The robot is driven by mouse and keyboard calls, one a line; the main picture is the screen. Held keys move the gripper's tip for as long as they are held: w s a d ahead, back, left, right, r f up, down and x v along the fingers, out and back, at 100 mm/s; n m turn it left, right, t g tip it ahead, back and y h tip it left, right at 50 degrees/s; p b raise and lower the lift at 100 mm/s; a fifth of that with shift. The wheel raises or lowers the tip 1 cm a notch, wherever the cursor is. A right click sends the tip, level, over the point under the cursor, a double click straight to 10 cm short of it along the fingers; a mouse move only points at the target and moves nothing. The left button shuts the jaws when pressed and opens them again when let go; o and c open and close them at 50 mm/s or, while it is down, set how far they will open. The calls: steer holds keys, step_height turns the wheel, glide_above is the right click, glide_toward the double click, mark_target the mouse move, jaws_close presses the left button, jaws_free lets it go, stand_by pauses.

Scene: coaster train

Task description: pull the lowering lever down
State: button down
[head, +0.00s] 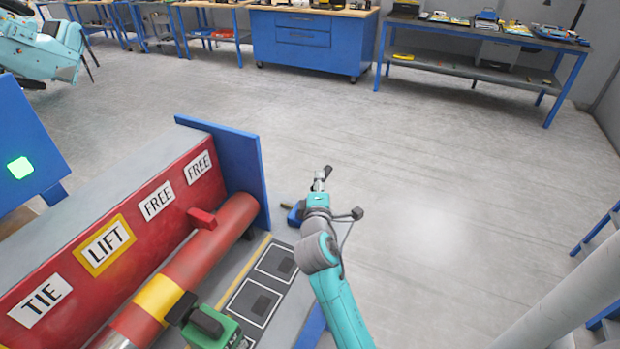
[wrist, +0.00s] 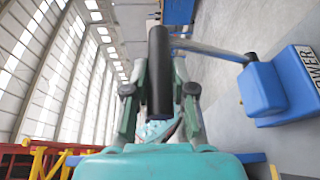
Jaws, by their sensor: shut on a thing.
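My gripper (head: 321,180) is at the end of my teal arm, beyond the red machine's front right corner. In the wrist view my gripper (wrist: 159,90) is shut on the black grip of the lowering lever (wrist: 159,65), with a finger on each side. A blue-grey rod (wrist: 212,48) runs from the grip to a blue housing (wrist: 272,92). A white label on the housing reads "OWER", its first part cut off. In the head view the blue housing (head: 297,212) shows just left of my gripper, and the grip is mostly hidden.
The red machine (head: 100,262) with TIE, LIFT and FREE labels fills the lower left. A red and yellow tube (head: 205,255), a blue end plate (head: 243,165) and a green block (head: 217,330) are close by. Open floor (head: 450,190) lies to the right.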

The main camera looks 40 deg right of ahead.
steer(key=shift+s+d+f, duration=0.3)
steer(key=shift+s+f, duration=0.1)
steer(key=shift+s, duration=0.35)
steer(key=c, duration=1)
jaws_free()
steer(key=shift+a, duration=0.1)
steer(key=v, duration=1.2)
